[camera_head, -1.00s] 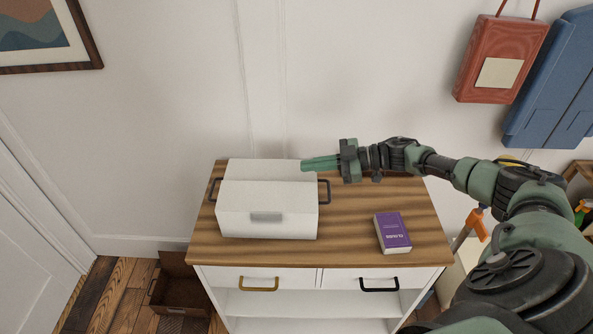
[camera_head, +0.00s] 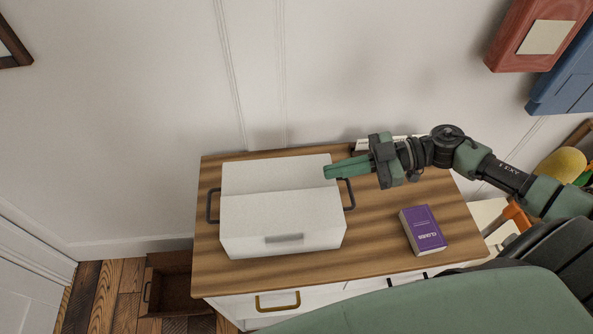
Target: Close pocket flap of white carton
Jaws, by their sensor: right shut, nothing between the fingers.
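The white carton (camera_head: 285,215) stands on the wooden top of a cabinet. It has a dark handle at each side and a grey label plate on its front. Its top shows two white panels meeting at a crease, and the rear panel (camera_head: 275,175) looks flat or nearly so. My right gripper (camera_head: 326,172) is shut and empty, its green fingers pointing left at the carton's rear right corner. I cannot tell whether the fingertips touch the carton. My left gripper is not in view.
A purple book (camera_head: 422,229) lies on the cabinet top (camera_head: 375,245) to the right of the carton. A brown open box (camera_head: 172,285) is on the floor at left. A red bag (camera_head: 530,35) and a blue one (camera_head: 568,85) hang on the wall. The cabinet top between carton and book is clear.

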